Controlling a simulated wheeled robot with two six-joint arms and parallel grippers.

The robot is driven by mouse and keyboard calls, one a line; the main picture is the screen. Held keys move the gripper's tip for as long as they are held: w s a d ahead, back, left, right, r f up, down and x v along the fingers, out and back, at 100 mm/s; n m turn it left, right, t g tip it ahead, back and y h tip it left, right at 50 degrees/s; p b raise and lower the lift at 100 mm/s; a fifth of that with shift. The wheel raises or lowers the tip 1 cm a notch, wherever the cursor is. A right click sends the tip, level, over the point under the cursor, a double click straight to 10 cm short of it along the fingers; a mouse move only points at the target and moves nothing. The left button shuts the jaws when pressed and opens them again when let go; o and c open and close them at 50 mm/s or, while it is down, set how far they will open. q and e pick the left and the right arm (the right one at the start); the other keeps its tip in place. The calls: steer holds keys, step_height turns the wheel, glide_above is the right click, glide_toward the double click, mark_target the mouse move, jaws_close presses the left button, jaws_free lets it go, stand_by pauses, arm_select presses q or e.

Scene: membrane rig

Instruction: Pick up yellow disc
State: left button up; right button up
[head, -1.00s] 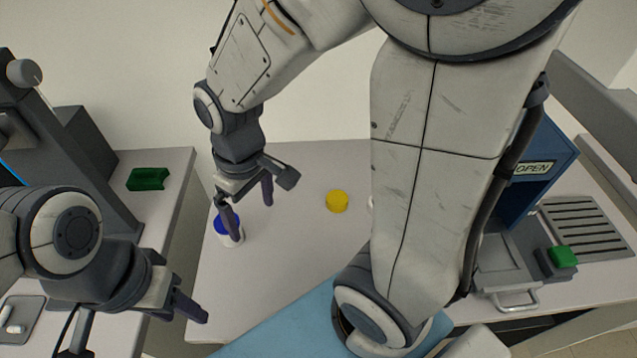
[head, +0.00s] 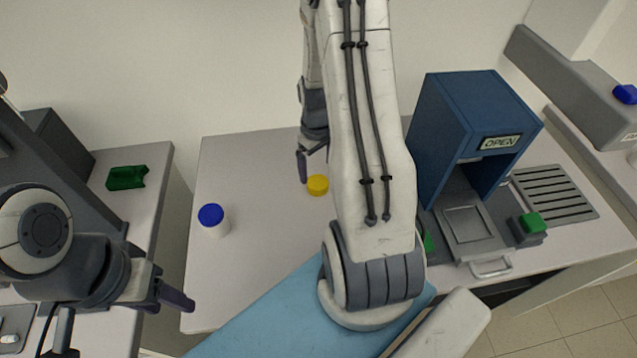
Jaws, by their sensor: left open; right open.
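The yellow disc (head: 317,185) lies on the white table (head: 235,270), in the middle of the head view. My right gripper (head: 308,168) points down just above and to the left of the disc in the picture. It is open, and my own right arm hides part of it. I cannot tell whether a finger touches the disc. My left gripper (head: 178,302) is open and empty at the lower left, far from the disc.
A white jar with a blue lid (head: 211,216) stands left of the disc. A blue box marked OPEN (head: 455,125) with a grey tray (head: 468,224) and green button (head: 533,222) stands right. A green holder (head: 127,177) is on the left bench. The table's front left is clear.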

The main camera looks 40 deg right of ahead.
mark_target(318, 182)
steer(key=f, duration=0.1)
steer(key=f+p, duration=0.1)
steer(key=f, duration=0.2)
steer(key=shift+s+p, duration=0.25)
steer(key=shift+p, duration=0.1)
steer(key=shift+f, duration=0.6)
steer(key=c, duration=1.3)
steer(key=shift+r, duration=0.1)
